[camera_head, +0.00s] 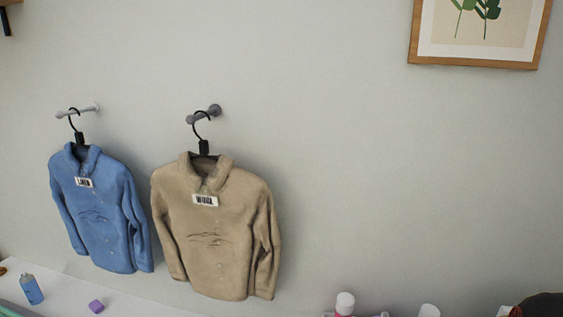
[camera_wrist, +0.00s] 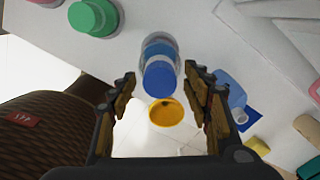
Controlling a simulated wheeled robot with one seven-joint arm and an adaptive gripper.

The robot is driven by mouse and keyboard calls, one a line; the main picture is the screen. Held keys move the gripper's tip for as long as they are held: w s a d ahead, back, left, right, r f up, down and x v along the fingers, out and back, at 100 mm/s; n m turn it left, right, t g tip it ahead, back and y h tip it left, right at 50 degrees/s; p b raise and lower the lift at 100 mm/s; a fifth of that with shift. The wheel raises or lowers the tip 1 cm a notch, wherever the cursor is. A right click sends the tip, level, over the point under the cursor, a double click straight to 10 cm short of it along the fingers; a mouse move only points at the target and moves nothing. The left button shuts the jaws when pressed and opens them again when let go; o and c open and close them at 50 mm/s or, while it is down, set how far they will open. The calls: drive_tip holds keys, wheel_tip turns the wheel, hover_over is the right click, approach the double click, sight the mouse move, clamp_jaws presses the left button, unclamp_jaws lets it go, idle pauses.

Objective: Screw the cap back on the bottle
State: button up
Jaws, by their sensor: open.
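In the wrist view my gripper (camera_wrist: 161,82) is open, its two fingers apart. A bottle with a clear or pale body and a blue band and blue end (camera_wrist: 158,72) shows in the space between the fingertips. I cannot tell whether the two touch, or what the cap rests on. A light blue bottle (camera_wrist: 229,88) with a pale neck end lies beyond the right finger. My gripper is not clearly visible in the head view.
A green round-topped item (camera_wrist: 93,17) stands at upper left of the wrist view; a yellow piece (camera_wrist: 256,145) is at right. In the head view, a blue shirt (camera_head: 100,210) and a tan shirt (camera_head: 218,235) hang above a blue bottle (camera_head: 31,290) and purple block (camera_head: 96,306).

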drive_tip(key=n, duration=1.2)
drive_tip(key=shift+n+b, duration=0.35)
drive_tip(key=shift+n, duration=0.05)
drive_tip(key=n, duration=0.4)
drive_tip(key=shift+c, duration=1)
